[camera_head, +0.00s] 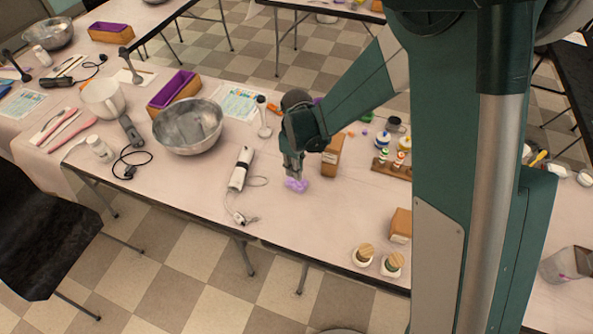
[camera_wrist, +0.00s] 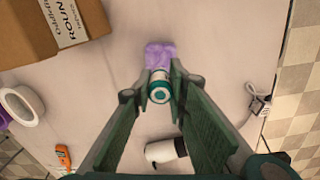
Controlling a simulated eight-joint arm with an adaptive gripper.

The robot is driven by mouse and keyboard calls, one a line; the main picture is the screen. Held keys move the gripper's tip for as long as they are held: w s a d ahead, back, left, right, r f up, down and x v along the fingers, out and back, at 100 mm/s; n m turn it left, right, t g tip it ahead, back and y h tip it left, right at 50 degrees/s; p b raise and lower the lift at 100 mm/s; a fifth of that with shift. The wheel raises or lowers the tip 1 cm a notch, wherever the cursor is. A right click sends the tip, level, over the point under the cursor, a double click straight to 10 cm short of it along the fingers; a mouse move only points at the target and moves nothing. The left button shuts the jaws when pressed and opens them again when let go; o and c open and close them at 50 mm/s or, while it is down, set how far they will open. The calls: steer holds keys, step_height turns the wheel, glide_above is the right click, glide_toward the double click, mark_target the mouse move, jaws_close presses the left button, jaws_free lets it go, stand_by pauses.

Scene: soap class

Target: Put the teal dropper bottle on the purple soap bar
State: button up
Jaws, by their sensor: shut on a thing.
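The purple soap bar (camera_head: 297,186) lies on the table directly below my gripper (camera_head: 292,170) in the head view. In the wrist view the soap bar (camera_wrist: 160,54) sits just beyond the fingertips. My gripper (camera_wrist: 160,84) is shut on the teal dropper bottle (camera_wrist: 159,90), which shows a white body and a teal ring end-on between the fingers. The bottle overlaps the near part of the soap in this view. I cannot tell whether the two touch. In the head view the bottle is too small and covered to make out.
A brown box (camera_head: 332,155) stands close right of my gripper. A white hand blender (camera_head: 240,168) with a cable lies to the left, beyond it a metal bowl (camera_head: 188,127). Wooden-lidded jars (camera_head: 364,256) stand near the front edge. The table between soap and jars is clear.

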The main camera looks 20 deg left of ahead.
steer(key=shift+f, duration=0.4)
steer(key=shift+f, duration=0.2)
steer(key=o, duration=0.8)
steer(key=shift+c, duration=0.2)
steer(key=shift+r, duration=0.2)
steer(key=shift+r+p, duration=0.65)
steer(key=shift+r, duration=5.4)
